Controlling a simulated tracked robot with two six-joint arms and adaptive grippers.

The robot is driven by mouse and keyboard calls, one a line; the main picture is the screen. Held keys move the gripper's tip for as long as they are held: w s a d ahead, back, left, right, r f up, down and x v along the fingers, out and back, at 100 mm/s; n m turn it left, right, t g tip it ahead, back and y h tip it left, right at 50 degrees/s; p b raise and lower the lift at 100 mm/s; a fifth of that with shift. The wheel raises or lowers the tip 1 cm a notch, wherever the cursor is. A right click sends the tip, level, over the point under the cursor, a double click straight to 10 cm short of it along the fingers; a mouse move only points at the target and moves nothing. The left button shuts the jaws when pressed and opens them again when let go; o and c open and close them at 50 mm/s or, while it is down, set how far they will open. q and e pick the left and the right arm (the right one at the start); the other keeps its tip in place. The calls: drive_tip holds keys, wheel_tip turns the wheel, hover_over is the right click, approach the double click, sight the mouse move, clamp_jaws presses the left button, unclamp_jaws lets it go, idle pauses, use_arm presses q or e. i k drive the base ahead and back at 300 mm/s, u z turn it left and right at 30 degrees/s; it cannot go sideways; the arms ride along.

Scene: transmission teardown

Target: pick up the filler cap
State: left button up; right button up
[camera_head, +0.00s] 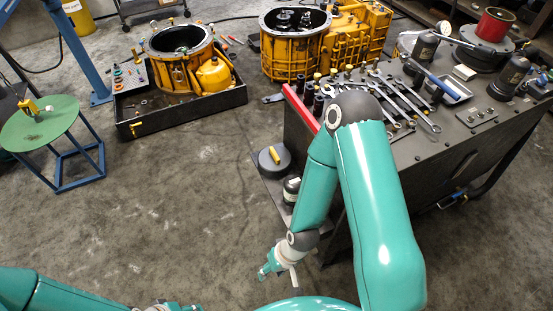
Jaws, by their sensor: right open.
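I cannot tell for sure which part is the filler cap. A small yellow piece (28,105) with a pale bit beside it lies on the round green stool (60,128) at the left. Another yellow piece (270,154) lies on a dark round can (275,163) beside the workbench. My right gripper (274,273) hangs low at the bottom middle, open and apart from both yellow pieces. My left gripper (177,307) barely shows at the bottom edge; its fingers are cut off.
The workbench (450,165) at the right carries wrenches, sockets and dark bottles. A black tray (190,115) holds a yellow housing (180,65). A larger yellow transmission case (290,55) stands at the back. The concrete floor between stool and bench is clear.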

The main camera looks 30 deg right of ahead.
sight(274, 161)
drive_tip(key=i, duration=0.9)
drive_tip(key=u, duration=0.05)
